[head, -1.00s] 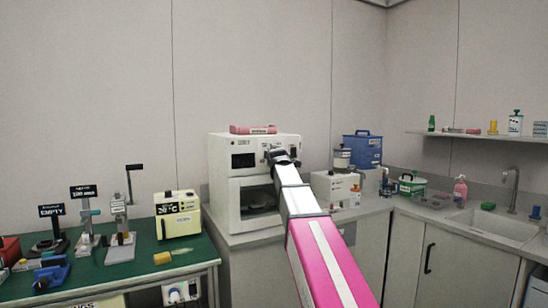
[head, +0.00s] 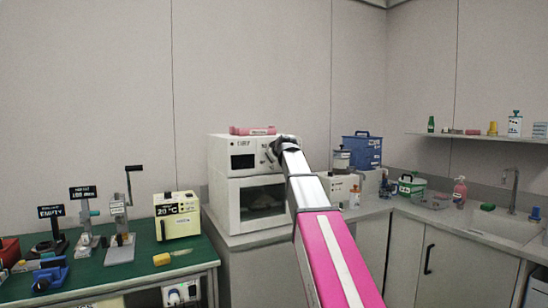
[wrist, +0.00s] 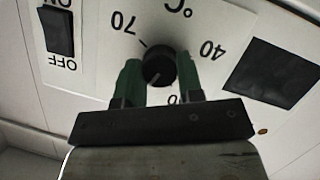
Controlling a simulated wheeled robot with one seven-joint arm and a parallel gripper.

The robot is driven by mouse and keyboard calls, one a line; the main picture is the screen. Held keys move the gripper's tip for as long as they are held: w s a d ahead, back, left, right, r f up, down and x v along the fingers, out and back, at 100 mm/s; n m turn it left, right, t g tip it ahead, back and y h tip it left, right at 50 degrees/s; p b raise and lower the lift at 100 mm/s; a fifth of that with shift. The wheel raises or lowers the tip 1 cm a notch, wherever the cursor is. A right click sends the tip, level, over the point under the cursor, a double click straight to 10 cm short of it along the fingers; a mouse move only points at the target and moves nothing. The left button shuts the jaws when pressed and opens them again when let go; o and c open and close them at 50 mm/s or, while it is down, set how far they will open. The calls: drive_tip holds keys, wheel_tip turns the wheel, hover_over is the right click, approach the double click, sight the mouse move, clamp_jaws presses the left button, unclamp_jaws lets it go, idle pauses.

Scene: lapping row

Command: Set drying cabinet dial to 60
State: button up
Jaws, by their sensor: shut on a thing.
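The white drying cabinet (head: 222,180) stands on the counter in the head view, with a dark display and a glass door. In the wrist view its black dial (wrist: 158,66) sits between the two green fingertips of my gripper (wrist: 157,78), which is shut on it. Around the dial the upside-down labels 70 at left and 40 at right are readable. A label below is mostly hidden by my gripper. A pale line shows on the knob's lower part; its exact setting is hard to tell. In the head view my gripper hides the dial.
A black ON/OFF switch (wrist: 57,30) and a dark panel (wrist: 272,72) flank the dial. A pink item (head: 252,130) lies on the cabinet. A blue box (head: 362,148) and a white device (head: 338,187) stand to its right. The green bench (head: 130,262) at left holds several instruments.

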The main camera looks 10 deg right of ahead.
drive_tip(key=shift+f+m+g+y, duration=0.1)
drive_tip(key=shift+m+g+y, duration=0.2)
drive_tip(key=shift+m+y, duration=0.55)
drive_tip(key=shift+m+h, duration=0.25)
drive_tip(key=shift+m, duration=0.1)
drive_tip(key=o, duration=0.9)
drive_tip(key=v, duration=1)
drive_tip(key=shift+s+d, duration=0.2)
drive_tip(key=shift+s, duration=0.15)
